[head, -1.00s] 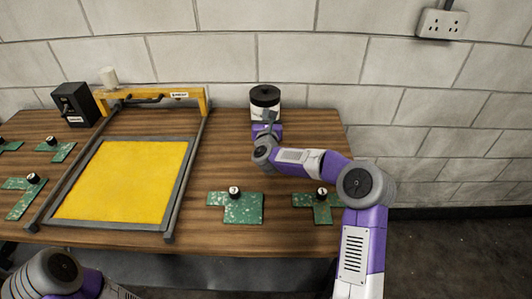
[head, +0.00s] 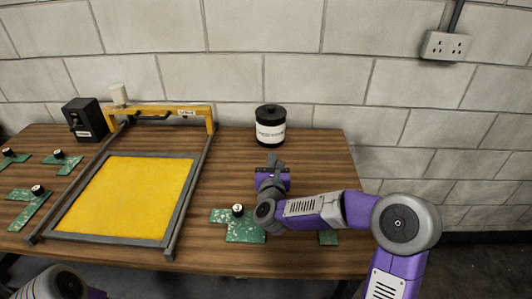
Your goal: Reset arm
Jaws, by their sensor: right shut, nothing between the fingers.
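My right arm reaches in from the lower right of the head view. My right gripper (head: 274,162) is shut and empty, held over the right part of the wooden table, in front of a black-lidded jar with a white label (head: 270,126) and apart from it. Only a link of my left arm shows at the bottom left edge; its gripper is out of view. The line striper (head: 120,200) has a yellow bed in a grey frame, with a yellow gantry (head: 168,107) across its back.
A green piece with a black knob (head: 245,228) lies just in front of my right gripper. Another green piece (head: 328,238) is partly hidden by my right arm. Several more lie at the left (head: 28,208). A black box (head: 85,119) stands at the back left, before the wall.

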